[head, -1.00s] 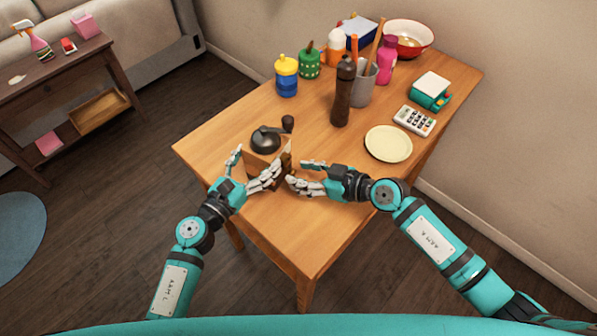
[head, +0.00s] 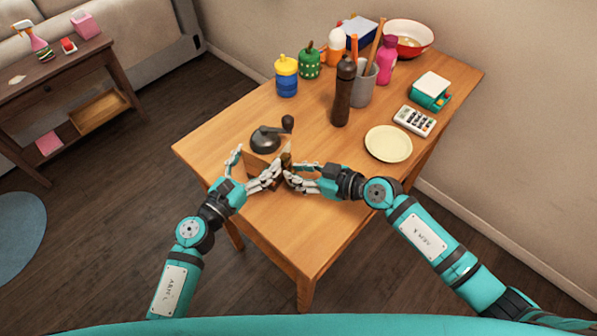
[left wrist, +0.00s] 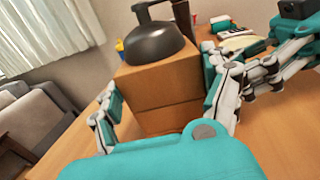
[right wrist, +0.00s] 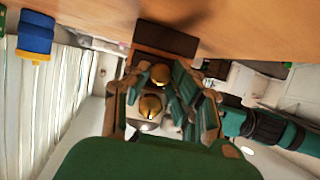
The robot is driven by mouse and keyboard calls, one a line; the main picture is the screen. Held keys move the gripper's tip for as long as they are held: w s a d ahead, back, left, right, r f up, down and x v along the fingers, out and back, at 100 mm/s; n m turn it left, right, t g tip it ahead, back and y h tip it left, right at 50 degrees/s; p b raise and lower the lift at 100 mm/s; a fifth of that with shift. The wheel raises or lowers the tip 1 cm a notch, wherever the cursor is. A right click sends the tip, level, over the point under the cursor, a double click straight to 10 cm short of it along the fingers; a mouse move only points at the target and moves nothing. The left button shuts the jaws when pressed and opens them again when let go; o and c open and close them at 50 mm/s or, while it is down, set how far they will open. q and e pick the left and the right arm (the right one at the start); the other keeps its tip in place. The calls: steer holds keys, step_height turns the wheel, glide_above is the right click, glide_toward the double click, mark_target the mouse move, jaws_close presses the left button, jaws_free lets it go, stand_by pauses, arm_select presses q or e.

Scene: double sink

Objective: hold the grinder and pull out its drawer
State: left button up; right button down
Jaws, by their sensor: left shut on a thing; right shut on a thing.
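The grinder (head: 266,141) stands upright at the table's near-left part, with a wooden body, a dark metal dome and a crank. In the left wrist view its body (left wrist: 160,88) shows a horizontal seam. My left gripper (head: 258,167) is shut on the body, fingers on opposite sides. My right gripper (head: 289,173) is at the grinder's right side, close to the left fingers. In the right wrist view a brass drawer knob (right wrist: 158,73) lies between its fingers, with a second brass round shape below. How far the drawer stands out is hidden by the fingers.
A tall brown mill (head: 343,92), a blue-yellow jar (head: 286,77) and a utensil cup (head: 362,86) stand behind the grinder. A cream plate (head: 388,144) and a calculator (head: 414,121) lie to the right. The table's front corner (head: 300,250) is bare.

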steer(key=d, duration=0.1)
steer(key=s+d, duration=0.2)
steer(key=d, duration=0.1)
steer(key=shift+s, duration=0.25)
steer(key=c, duration=1.1)
jaws_free()
steer(key=shift+c, duration=0.2)
steer(key=v, duration=1.2)
